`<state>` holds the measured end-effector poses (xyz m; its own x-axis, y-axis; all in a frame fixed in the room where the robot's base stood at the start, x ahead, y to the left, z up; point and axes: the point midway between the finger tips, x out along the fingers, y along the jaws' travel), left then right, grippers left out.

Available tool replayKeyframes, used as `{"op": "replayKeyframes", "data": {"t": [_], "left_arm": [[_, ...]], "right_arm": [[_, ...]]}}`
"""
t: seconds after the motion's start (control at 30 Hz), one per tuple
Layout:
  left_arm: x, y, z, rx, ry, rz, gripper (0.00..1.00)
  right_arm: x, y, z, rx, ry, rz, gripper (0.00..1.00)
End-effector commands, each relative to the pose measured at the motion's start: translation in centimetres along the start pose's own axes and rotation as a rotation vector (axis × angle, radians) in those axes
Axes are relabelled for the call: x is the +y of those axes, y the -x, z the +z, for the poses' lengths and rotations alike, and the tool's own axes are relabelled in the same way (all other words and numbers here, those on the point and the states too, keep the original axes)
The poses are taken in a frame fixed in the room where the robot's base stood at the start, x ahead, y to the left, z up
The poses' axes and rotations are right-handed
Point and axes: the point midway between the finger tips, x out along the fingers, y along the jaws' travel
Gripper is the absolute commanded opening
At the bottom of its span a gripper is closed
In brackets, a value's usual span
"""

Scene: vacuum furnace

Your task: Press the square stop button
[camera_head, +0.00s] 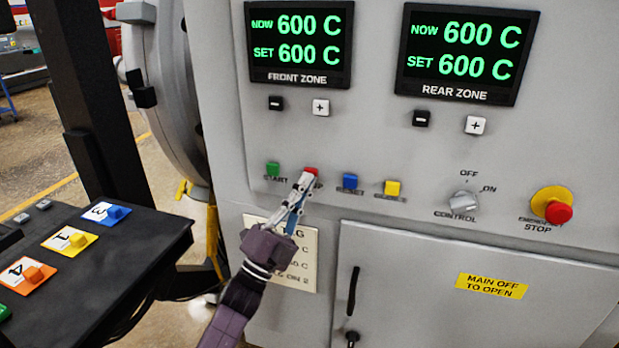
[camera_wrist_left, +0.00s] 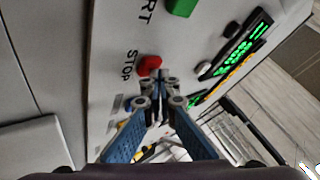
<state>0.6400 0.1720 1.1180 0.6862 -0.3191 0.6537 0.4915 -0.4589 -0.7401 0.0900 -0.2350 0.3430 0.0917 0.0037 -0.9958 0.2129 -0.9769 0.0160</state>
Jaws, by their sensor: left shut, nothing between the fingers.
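The red stop button (camera_head: 311,170) sits in the button row of the grey furnace panel, to the right of the green start button (camera_head: 272,169). My left gripper (camera_head: 304,182) is shut and empty, its fingertips overlapping the lower part of the red button and its label. In the left wrist view the red button (camera_wrist_left: 149,65) shows beside the word STOP, just beyond and left of the closed fingertips (camera_wrist_left: 160,82). I cannot tell whether the fingertips touch it. My right gripper is not in view.
A blue reset button (camera_head: 350,181) and a yellow button (camera_head: 392,188) lie to the right. Further right are the control knob (camera_head: 464,201) and a round red emergency stop (camera_head: 557,211). A dark console (camera_head: 90,265) with numbered buttons stands at left.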

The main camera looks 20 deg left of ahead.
Motion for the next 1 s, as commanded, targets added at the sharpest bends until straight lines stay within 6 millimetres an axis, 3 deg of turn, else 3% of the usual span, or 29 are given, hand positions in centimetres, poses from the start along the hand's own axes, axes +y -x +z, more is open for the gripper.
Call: {"op": "replayKeyframes", "data": {"t": [1.0], "left_arm": [[-0.8, 1.1, -0.8, 0.000, -0.001, 0.000, 0.00]], "right_arm": [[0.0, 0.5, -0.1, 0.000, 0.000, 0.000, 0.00]]}}
